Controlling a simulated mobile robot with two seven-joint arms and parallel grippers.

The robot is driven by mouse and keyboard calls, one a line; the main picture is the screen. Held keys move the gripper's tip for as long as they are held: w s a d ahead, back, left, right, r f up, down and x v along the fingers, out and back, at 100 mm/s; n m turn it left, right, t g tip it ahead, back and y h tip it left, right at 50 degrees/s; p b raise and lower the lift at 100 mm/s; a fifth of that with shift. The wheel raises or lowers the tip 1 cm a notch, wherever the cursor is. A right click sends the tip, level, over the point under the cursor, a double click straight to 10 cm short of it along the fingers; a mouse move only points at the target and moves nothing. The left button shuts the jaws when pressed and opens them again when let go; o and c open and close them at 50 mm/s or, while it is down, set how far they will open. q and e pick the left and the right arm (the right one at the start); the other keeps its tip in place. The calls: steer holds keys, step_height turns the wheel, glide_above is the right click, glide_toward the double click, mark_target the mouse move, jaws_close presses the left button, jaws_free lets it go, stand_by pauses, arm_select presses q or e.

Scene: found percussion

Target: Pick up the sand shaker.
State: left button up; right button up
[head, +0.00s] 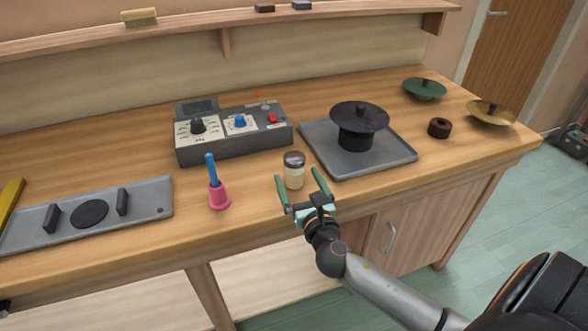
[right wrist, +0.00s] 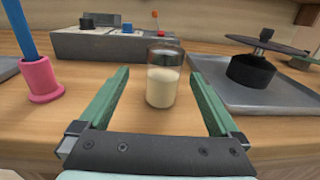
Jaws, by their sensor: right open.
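The sand shaker (head: 294,172) is a small clear jar with a dark lid and pale sand inside. It stands upright on the wooden bench (head: 255,215). My right gripper (head: 301,176) is open, with its two green fingers pointing at the shaker from the front edge of the bench. In the right wrist view the shaker (right wrist: 163,80) shows between and just beyond the open fingertips (right wrist: 158,75). I cannot tell whether the fingers overlap its sides. My left gripper is not in view.
A pink cup with a blue stick (head: 219,195) stands left of the shaker. Behind is a grey control box (head: 235,135). At right a grey tray (head: 390,157) holds a black stand with a dark disc (head: 359,116). Another grey tray (head: 145,192) lies at far left.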

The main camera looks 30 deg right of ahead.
mark_target(298, 175)
steer(key=x, duration=0.4)
steer(key=shift+w+d+f, duration=0.25)
steer(key=shift+d+f, duration=0.15)
steer(key=shift+w+d, duration=0.15)
steer(key=shift+w, duration=0.35)
steer(key=shift+c, duration=0.3)
jaws_close()
